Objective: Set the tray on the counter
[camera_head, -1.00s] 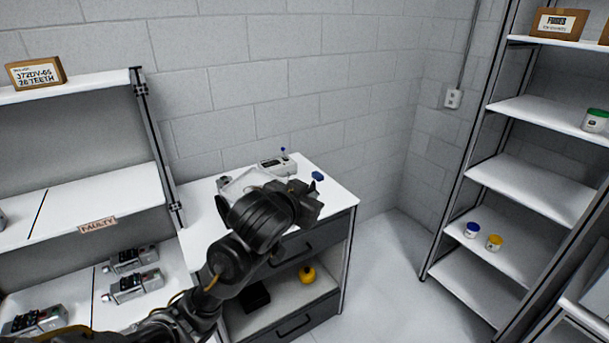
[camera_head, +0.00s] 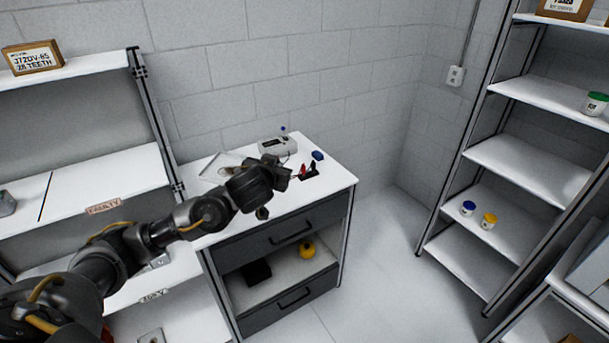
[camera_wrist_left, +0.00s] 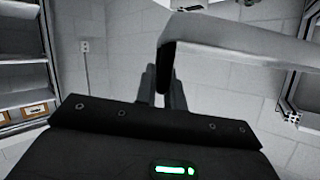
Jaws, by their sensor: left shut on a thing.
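The tray (camera_head: 216,166) is a pale, shallow piece over the back left of the white counter (camera_head: 324,184), partly hidden by my left arm. I cannot tell whether it touches the counter. In the wrist view the tray (camera_wrist_left: 245,42) is a pale slab with its dark end between the fingers of my left gripper (camera_wrist_left: 163,84). The gripper is shut on that end, and the tray reaches out to the right there. My right gripper is in no view.
A grey device (camera_head: 277,147) stands at the counter's back. A black holder with red and black items (camera_head: 308,171) and a blue object (camera_head: 317,156) lie at the right. Shelving (camera_head: 86,170) flanks the left; a tall rack (camera_head: 540,100) stands at the right. The counter's front right is clear.

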